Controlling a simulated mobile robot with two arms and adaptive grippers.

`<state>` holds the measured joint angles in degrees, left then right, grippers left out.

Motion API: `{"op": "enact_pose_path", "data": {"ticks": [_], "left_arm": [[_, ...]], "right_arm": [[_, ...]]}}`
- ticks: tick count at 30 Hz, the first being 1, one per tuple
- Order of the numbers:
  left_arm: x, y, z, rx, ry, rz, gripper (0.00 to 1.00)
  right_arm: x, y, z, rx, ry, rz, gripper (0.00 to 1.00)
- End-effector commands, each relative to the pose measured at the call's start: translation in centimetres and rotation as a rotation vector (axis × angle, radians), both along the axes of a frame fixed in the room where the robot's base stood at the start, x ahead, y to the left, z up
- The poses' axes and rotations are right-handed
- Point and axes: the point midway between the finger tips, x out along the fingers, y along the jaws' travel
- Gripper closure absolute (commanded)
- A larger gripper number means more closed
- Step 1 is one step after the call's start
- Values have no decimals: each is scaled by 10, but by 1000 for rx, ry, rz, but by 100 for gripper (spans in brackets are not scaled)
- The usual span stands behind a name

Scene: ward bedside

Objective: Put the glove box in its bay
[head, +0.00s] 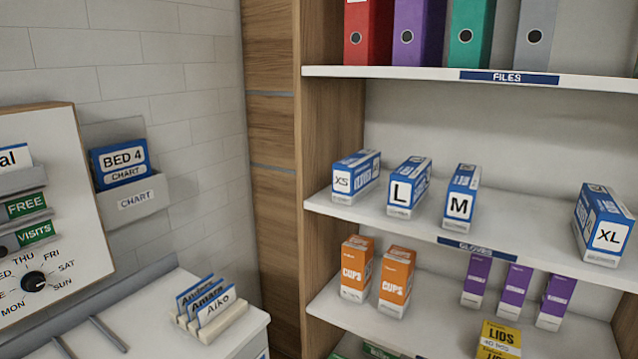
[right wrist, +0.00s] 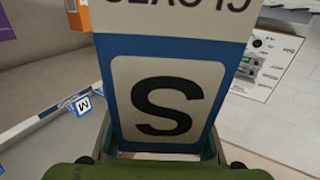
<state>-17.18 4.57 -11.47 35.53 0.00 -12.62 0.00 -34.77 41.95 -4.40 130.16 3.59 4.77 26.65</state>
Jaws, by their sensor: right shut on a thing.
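The glove box marked S (right wrist: 165,100), blue and white, fills the middle of the right wrist view. My right gripper (right wrist: 160,145) is shut on it, with a finger at each side. Neither gripper shows in the head view. In the head view the gloves shelf (head: 520,215) holds glove boxes XS (head: 355,177), L (head: 408,187), M (head: 461,196) and XL (head: 603,225). A wide empty stretch lies between M and XL, and narrower gaps separate XS, L and M. The M box also shows small in the right wrist view (right wrist: 82,106).
Binders (head: 474,35) stand on the files shelf above. Orange cups boxes (head: 396,281), purple boxes (head: 515,289) and a yellow lids box (head: 498,341) are below. A wooden side panel (head: 330,150) bounds the shelves at left. A card holder (head: 213,320) stands on the white cabinet.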

Motion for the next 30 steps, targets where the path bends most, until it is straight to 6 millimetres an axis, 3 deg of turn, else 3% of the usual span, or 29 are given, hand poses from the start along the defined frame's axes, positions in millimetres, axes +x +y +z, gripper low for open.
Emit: {"op": "enact_pose_path", "data": {"ticks": [26,30], "left_arm": [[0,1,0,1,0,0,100],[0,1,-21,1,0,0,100]], "right_arm": [[23,-11,35,8,0,-534,94],[23,-11,13,-1,-2,-535,94]]}}
